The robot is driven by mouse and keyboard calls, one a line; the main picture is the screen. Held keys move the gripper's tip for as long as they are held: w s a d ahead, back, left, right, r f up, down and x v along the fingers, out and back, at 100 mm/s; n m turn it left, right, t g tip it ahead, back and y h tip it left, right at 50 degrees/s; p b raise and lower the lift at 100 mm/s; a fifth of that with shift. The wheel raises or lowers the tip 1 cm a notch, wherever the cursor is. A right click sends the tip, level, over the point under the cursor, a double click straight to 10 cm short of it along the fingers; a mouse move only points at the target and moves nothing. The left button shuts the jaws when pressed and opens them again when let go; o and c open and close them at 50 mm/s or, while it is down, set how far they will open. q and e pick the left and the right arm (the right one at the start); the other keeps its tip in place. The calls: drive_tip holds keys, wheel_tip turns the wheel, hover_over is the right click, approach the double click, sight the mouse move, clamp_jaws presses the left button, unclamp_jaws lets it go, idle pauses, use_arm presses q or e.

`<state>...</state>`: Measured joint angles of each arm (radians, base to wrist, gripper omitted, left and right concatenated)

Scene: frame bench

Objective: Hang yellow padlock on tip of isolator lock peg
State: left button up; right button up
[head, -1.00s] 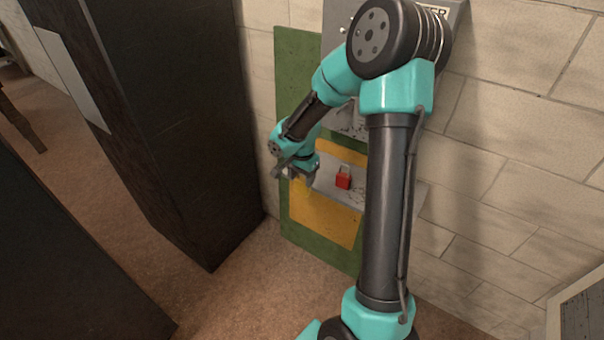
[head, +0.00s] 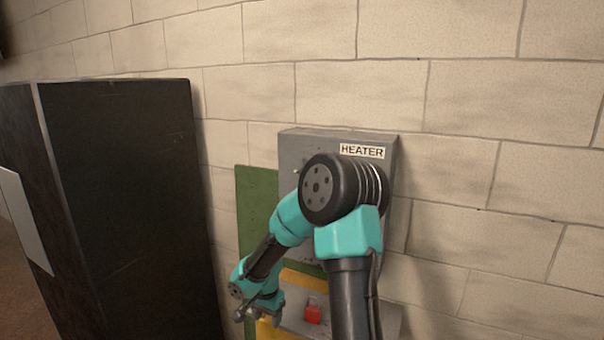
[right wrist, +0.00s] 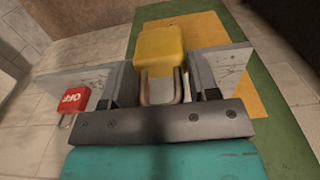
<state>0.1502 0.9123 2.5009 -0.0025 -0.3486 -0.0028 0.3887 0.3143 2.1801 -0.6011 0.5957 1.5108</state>
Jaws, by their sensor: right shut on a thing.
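The yellow padlock (right wrist: 160,45) is between the fingers of my right gripper (right wrist: 160,75) in the right wrist view, its metal shackle on the palm side. The gripper is shut on it. In the head view my right gripper (head: 262,310) is low, in front of the board, and I cannot pick out the padlock there. The grey isolator box (head: 310,144) labelled HEATER is on the wall, above and right of the gripper. My right arm covers much of its front, and I cannot make out the lock peg. My left gripper is not in view.
A red padlock (head: 312,314), marked OFF in the right wrist view (right wrist: 70,100), is by a grey shelf (head: 292,318). A green board (head: 254,205) with a yellow panel is behind. A dark cabinet (head: 140,200) stands left. Bare brick wall is at right.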

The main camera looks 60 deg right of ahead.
drive_tip(key=w+d+r, duration=0.1)
drive_tip(key=d+r, duration=0.1)
drive_tip(key=r, duration=0.3)
drive_tip(key=w+d+r, duration=0.2)
drive_tip(key=r, duration=0.4)
drive_tip(key=s+r, duration=0.3)
drive_tip(key=r, duration=1.1)
drive_tip(key=s+r, duration=0.2)
drive_tip(key=r, duration=1.3)
drive_tip(key=shift+s+d, duration=0.4)
drive_tip(key=shift+d, duration=0.25)
drive_tip(key=shift+w+d+f, duration=0.15)
drive_tip(key=shift+w+d, duration=0.15)
drive_tip(key=shift+d, duration=1.4)
drive_tip(key=shift+w+d+f, duration=0.1)
drive_tip(key=shift+w+d, duration=0.25)
drive_tip(key=shift+d, duration=1.3)
drive_tip(key=shift+w+d+f, duration=0.15)
drive_tip(key=shift+w+d, duration=0.15)
drive_tip(key=shift+d, duration=1.4)
drive_tip(key=shift+w+d+f, duration=0.1)
drive_tip(key=shift+d+f, duration=0.35)
drive_tip(key=shift+d, duration=0.1)
